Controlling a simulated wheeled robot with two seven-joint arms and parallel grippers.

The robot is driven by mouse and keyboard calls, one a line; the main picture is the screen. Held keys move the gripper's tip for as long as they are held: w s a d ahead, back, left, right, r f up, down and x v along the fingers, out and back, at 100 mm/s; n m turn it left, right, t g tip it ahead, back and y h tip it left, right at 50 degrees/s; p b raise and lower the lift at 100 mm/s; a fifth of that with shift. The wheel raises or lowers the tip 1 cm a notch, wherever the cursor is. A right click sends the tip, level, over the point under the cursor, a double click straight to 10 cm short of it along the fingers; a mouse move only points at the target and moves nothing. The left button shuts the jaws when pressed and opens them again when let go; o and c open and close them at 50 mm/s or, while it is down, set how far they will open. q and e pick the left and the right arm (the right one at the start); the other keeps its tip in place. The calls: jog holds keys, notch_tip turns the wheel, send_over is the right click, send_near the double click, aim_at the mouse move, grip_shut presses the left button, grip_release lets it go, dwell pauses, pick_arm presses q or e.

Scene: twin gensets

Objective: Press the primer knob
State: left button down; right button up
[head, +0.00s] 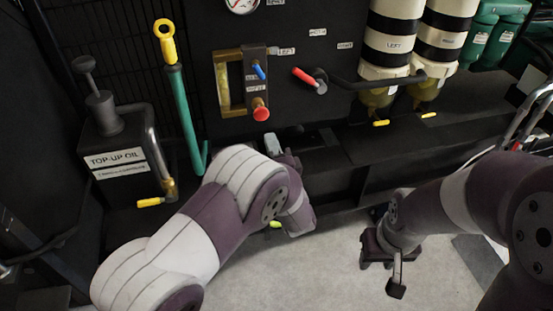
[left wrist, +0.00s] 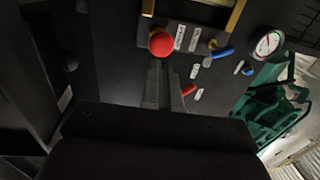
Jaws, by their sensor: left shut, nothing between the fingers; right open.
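My left gripper (head: 272,143) is shut and empty, just below the knob in the head view. Its fingers (left wrist: 163,84) point toward the knob, apparently a small gap short of it; I cannot tell the depth. My right gripper (head: 395,272) is open and empty, low over the pale floor, far to the right of the knob.
A blue lever (head: 259,71) sits above the knob and a red-handled valve (head: 304,76) to its right. A green pipe with a yellow ring (head: 185,110) and the top-up oil tank (head: 118,145) stand left. White-and-black filters (head: 390,40) hang at right.

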aim_at(262, 117)
pick_arm(q)
jog(key=b+x, duration=0.1)
jog(key=x, duration=0.5)
jog(key=shift+w, duration=0.25)
jog(key=shift+w+r, duration=0.1)
